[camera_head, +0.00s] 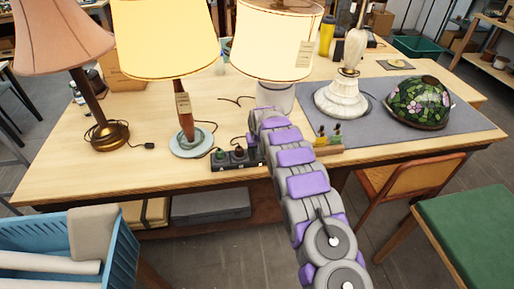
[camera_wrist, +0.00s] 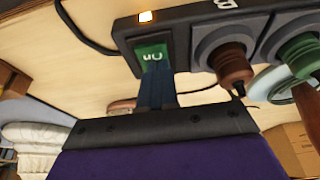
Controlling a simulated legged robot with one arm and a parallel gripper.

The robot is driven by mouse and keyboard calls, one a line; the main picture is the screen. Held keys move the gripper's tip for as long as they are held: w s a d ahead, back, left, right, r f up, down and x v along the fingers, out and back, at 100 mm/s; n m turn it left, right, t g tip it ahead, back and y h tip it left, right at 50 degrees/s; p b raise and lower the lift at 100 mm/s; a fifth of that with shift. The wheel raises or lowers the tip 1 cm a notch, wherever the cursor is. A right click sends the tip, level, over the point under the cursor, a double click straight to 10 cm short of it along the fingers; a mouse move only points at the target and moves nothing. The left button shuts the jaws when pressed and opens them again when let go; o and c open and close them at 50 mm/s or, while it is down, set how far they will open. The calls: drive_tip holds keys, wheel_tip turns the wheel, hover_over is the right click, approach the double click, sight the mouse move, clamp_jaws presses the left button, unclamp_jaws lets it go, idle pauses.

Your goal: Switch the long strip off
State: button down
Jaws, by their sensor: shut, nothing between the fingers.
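A dark power strip (camera_head: 230,163) lies near the table's front edge in the head view, with a green plug and a darker plug in it. My arm hides its right end. In the wrist view the strip (camera_wrist: 203,27) spans the top. It has a lit orange light (camera_wrist: 146,16) and a green rocker switch (camera_wrist: 151,55) marked "On". My gripper (camera_wrist: 157,72) is shut and empty, its fingertips at the lower edge of the switch; I cannot tell whether they touch it. A brown plug (camera_wrist: 225,58) and a green plug (camera_wrist: 301,50) sit beside the switch.
Two lit lamps, one yellow-shaded (camera_head: 166,38) and one cream-shaded (camera_head: 275,40), stand behind the strip. A pink-shaded lamp (camera_head: 60,35) stands left. A small wooden holder (camera_head: 328,147) is right of my arm. A stained-glass shade (camera_head: 418,102) rests on the grey mat (camera_head: 385,135).

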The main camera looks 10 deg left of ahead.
drive_tip(key=p+v, duration=0.2)
drive_tip(key=v, duration=1.1)
drive_tip(key=shift+w+r, duration=0.2)
drive_tip(key=shift+r, duration=0.25)
drive_tip(key=shift+a, duration=0.1)
drive_tip(key=w+b, duration=0.1)
drive_tip(key=b, duration=0.2)
drive_tip(key=shift+w+r, duration=0.2)
drive_tip(key=shift+w, duration=0.15)
drive_tip(key=shift+f, duration=0.1)
